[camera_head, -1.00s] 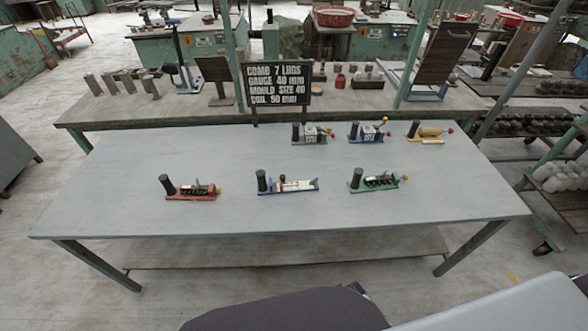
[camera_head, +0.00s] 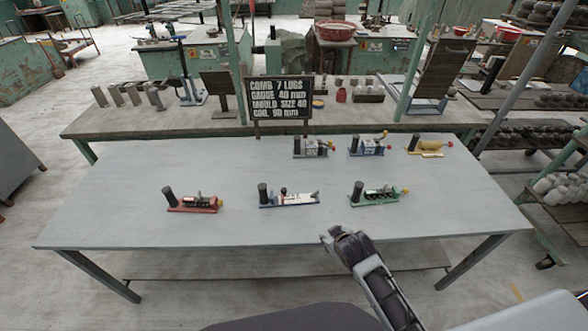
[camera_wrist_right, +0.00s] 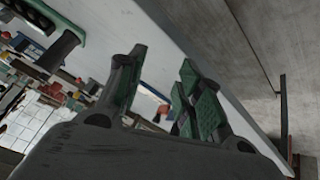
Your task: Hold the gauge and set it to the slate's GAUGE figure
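A blue device with a white strip and a dark upright post (camera_head: 290,199) lies in the front row's middle. It looks like the gauge, but its setting is too small to read. My right arm reaches in from the lower right, at the table's front edge, apart from the devices. In the right wrist view my right gripper (camera_wrist_right: 160,88) is open and empty, with green-padded fingers. My left gripper is not in view.
A red device (camera_head: 194,203) and a green device (camera_head: 376,197) flank the blue one. The grey table (camera_head: 110,225) is clear at front left.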

